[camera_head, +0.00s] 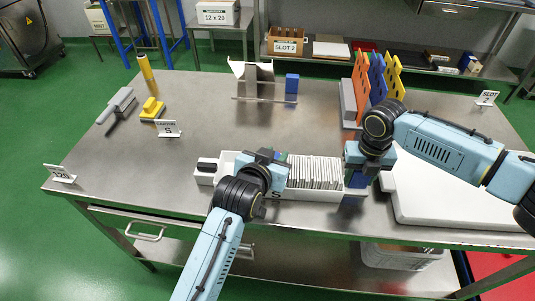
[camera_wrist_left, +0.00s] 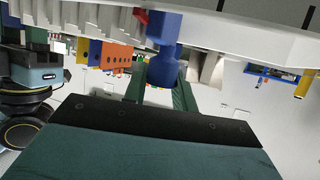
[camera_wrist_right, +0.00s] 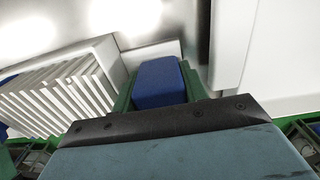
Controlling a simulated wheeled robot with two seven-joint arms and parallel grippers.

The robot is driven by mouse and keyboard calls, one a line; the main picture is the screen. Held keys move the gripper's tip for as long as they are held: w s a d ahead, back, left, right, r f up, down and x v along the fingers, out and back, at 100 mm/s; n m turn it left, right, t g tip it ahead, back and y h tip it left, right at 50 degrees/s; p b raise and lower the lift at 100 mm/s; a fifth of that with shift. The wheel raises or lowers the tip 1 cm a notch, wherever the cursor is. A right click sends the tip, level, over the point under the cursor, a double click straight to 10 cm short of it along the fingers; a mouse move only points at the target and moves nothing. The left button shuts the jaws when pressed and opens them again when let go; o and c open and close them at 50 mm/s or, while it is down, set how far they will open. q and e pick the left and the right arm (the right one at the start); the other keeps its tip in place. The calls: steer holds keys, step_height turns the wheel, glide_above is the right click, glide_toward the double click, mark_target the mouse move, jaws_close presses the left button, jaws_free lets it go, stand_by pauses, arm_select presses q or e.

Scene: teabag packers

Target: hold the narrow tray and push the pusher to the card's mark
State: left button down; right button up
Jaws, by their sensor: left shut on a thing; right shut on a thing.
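The narrow white tray (camera_head: 310,194) lies along the front of the steel table, with a row of upright white packets (camera_head: 315,172) in its right part. My left gripper (camera_head: 262,160) is over the tray, left of the packets. It is shut on a blue knob, seemingly the pusher's (camera_wrist_left: 164,68); the rest of the pusher is mostly hidden. My right gripper (camera_head: 355,170) is at the tray's right end, shut on a blue block (camera_wrist_right: 158,83) beside the packets, seemingly the tray's grip. Small standing cards are at the front left (camera_head: 60,174) and mid left (camera_head: 168,128); I cannot read a mark.
A white board (camera_head: 450,195) lies right of the tray. Orange, blue and yellow upright racks (camera_head: 362,85) stand behind it. A metal stand (camera_head: 262,82) and a blue block (camera_head: 292,83) are at the back. Yellow and grey tools (camera_head: 152,108) lie at the left. The middle table is clear.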

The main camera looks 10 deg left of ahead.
arm_select(q)
steer(key=c, duration=1.1)
jaws_free()
steer(key=shift+s, duration=0.1)
steer(key=v, duration=1.2)
steer(key=shift+r, duration=0.1)
arm_select(e)
steer(key=o, duration=1.4)
